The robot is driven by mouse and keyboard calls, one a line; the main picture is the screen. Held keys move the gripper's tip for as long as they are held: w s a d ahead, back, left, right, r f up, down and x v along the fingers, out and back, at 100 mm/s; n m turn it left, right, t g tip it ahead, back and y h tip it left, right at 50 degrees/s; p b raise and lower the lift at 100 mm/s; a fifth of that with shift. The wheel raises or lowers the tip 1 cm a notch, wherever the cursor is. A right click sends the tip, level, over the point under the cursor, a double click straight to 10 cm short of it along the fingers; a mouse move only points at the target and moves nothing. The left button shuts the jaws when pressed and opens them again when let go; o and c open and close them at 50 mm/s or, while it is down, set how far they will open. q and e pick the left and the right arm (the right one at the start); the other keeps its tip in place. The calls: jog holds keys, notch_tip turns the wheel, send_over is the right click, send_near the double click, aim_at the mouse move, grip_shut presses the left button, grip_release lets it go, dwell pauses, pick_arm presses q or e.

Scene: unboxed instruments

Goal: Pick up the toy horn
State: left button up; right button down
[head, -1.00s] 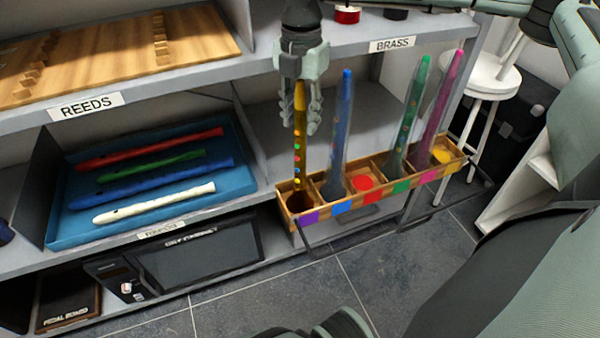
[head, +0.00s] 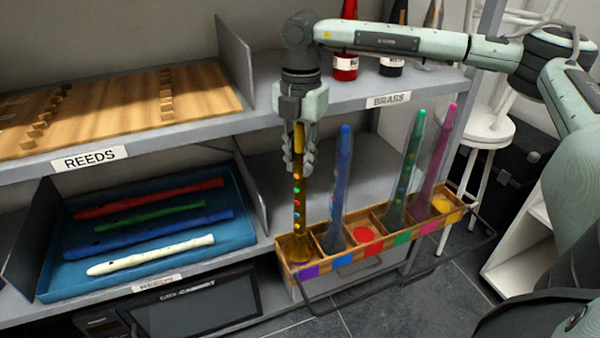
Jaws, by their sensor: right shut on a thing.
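The toy horn I take to be the yellow one (head: 297,205), a slim upright tube with coloured dots that flares at the bottom. It stands in the left compartment of a wooden rack (head: 342,260) with coloured squares along its front. My right gripper (head: 300,165) comes down from above and is shut on the upper part of the yellow horn. I cannot tell whether the horn's base touches the compartment floor. Blue (head: 339,190), green (head: 406,180) and pink (head: 434,165) horns stand in the same rack. My left gripper is not in view.
A blue tray (head: 225,240) of recorders lies on the lower left shelf. Bottles (head: 345,62) stand on the upper shelf behind my right arm. A white stool (head: 490,130) is at the right.

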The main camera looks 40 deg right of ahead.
pick_arm(q)
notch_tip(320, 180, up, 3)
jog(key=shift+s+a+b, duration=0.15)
jog(key=shift+b, duration=0.4)
pick_arm(e)
jog(key=s+a+r, duration=0.5)
jog(key=a+r, duration=0.3)
jog(key=a, duration=0.2)
jog(key=shift+a+r, duration=0.2)
jog(key=shift+a, duration=0.1)
